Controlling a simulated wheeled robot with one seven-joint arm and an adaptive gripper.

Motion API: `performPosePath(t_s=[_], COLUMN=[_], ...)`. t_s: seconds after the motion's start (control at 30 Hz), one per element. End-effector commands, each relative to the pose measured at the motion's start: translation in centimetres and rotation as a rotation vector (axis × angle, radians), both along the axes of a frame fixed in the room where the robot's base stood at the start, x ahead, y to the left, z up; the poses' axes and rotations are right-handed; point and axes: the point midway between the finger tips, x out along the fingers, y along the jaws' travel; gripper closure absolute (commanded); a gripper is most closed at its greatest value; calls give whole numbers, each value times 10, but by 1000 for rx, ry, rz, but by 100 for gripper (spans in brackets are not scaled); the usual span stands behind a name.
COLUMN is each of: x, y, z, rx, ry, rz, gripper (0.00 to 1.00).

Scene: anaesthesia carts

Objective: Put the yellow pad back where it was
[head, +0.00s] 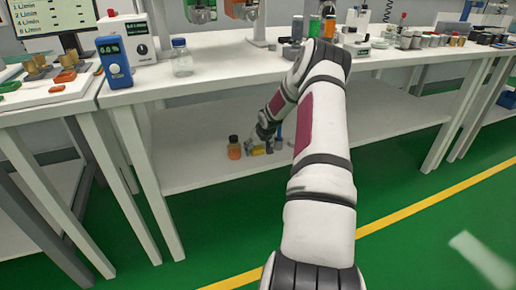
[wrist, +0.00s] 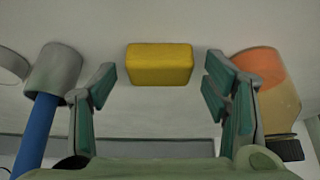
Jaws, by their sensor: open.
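The yellow pad (wrist: 158,64) is a small block resting on the pale surface of the lower shelf. In the wrist view it lies level with my fingertips, with a gap on each side. My gripper (wrist: 160,70) is open, one finger left and one right of the pad, and I see no contact. In the head view the pad (head: 257,150) shows small on the lower shelf, just below my gripper (head: 263,138), whose fingers are too small there to make out.
A bottle with orange contents (wrist: 268,85) stands close outside the right finger; it also shows in the head view (head: 235,151). A grey-and-blue item (wrist: 45,110) is close to the left finger. The bench top (head: 220,65) is above; the shelf's left part (head: 185,165) is clear.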

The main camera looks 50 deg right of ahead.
Motion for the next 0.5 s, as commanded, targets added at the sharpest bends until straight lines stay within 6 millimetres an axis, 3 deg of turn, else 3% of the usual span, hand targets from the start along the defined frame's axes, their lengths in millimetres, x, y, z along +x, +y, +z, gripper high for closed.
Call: performPosePath(t_s=[0.27, 0.5], x=[-5, -25], y=[2, 14], z=[15, 58], rx=[-1, -2], ry=[0, 0], rz=[0, -2], gripper=[31, 31])
